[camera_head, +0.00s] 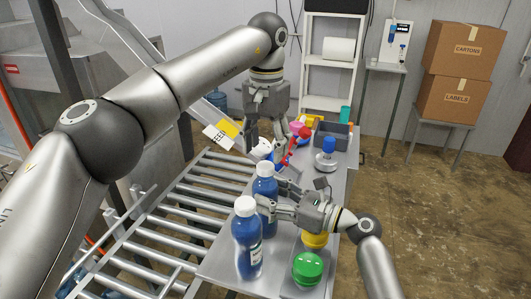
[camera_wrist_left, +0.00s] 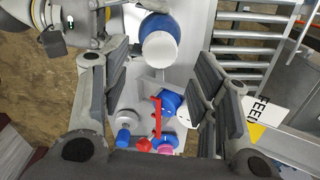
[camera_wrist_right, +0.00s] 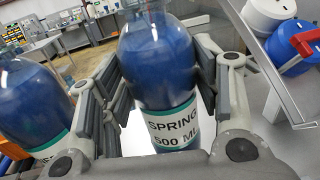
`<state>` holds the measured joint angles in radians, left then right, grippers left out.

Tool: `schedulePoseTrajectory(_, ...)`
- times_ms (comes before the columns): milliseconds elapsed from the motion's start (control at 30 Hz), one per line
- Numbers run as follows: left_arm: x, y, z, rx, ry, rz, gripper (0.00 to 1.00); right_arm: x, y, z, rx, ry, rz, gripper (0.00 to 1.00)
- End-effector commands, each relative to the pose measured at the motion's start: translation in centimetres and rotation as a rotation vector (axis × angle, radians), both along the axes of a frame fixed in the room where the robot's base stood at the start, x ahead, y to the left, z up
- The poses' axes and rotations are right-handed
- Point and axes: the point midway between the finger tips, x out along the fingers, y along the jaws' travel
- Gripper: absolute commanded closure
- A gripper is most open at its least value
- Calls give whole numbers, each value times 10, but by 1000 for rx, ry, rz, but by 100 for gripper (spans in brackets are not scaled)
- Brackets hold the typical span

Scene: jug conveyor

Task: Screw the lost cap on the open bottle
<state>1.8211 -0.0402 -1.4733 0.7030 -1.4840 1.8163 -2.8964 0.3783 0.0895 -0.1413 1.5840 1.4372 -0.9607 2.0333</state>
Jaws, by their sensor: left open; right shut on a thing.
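My right gripper (camera_head: 285,200) is shut on a blue bottle (camera_head: 266,188) labelled SPRING 500 ML, which stands upright near the table's left edge. The same bottle fills the middle of the right wrist view (camera_wrist_right: 158,60), its top cut off. A white cap (camera_head: 265,168) shows on its top. A second blue bottle (camera_head: 247,255) with a white cap (camera_head: 245,206) stands in front of it. My left gripper (camera_head: 265,135) is open and empty, pointing down above and beyond the held bottle. The left wrist view shows a white cap (camera_wrist_left: 159,52) between its fingers, apart from them. I see no loose cap clearly.
A roller conveyor (camera_head: 180,218) runs along the left of the table. Blue and white parts with a red handle (camera_head: 302,131) lie beyond the held bottle. A green item (camera_head: 308,268) sits at the front right and a grey bin (camera_head: 333,134) at the back.

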Motion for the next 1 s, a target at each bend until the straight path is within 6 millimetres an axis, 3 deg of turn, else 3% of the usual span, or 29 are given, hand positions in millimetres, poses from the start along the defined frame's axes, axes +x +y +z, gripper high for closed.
schedulePoseTrajectory(467, 0, 0, 2, -1, -1, 84, 46, 0, 0, -2, -2, 3, 1, 100)
schedulePoseTrajectory(1000, 1, 0, 11, -10, -7, 933, 46, 0, 0, -2, -2, 3, 1, 100)
